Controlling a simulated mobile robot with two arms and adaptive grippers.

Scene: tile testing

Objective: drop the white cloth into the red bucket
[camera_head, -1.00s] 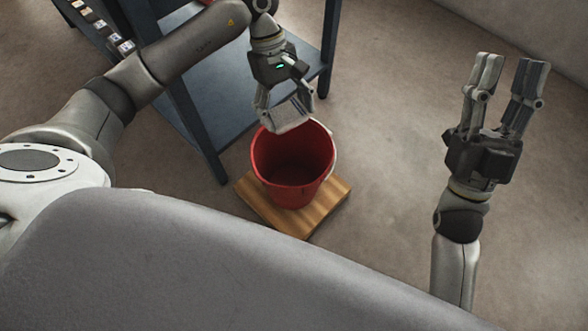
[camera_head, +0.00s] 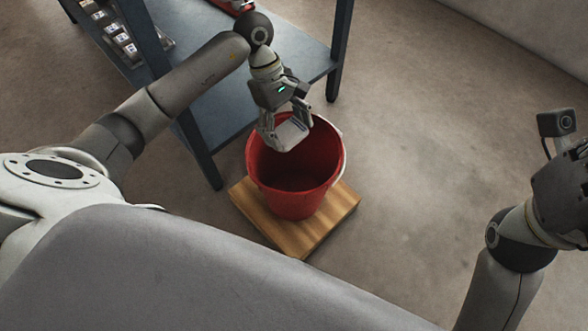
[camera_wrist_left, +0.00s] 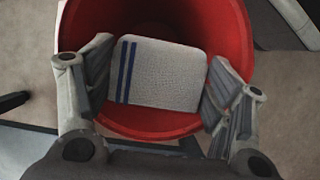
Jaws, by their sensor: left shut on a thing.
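The white cloth (camera_wrist_left: 160,74), with two blue stripes near one end, is held between the fingers of my left gripper (camera_wrist_left: 158,90) in the left wrist view. In the head view my left gripper (camera_head: 286,125) is over the back part of the bucket's opening, with the cloth (camera_head: 291,134) at its fingertips. The red bucket (camera_head: 297,200) stands upright with its opening facing up. It also shows behind the cloth in the left wrist view (camera_wrist_left: 235,40). The part of the bucket's inside that I see looks empty. My right gripper (camera_head: 565,185) is cut off by the right edge, with its fingers hidden.
The bucket stands on a wooden board (camera_head: 270,228) on the floor. A blue-grey shelf unit (camera_head: 215,105) stands behind and left of it, with small items (camera_head: 122,38) on its top left. The floor (camera_head: 420,130) right of the bucket is clear.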

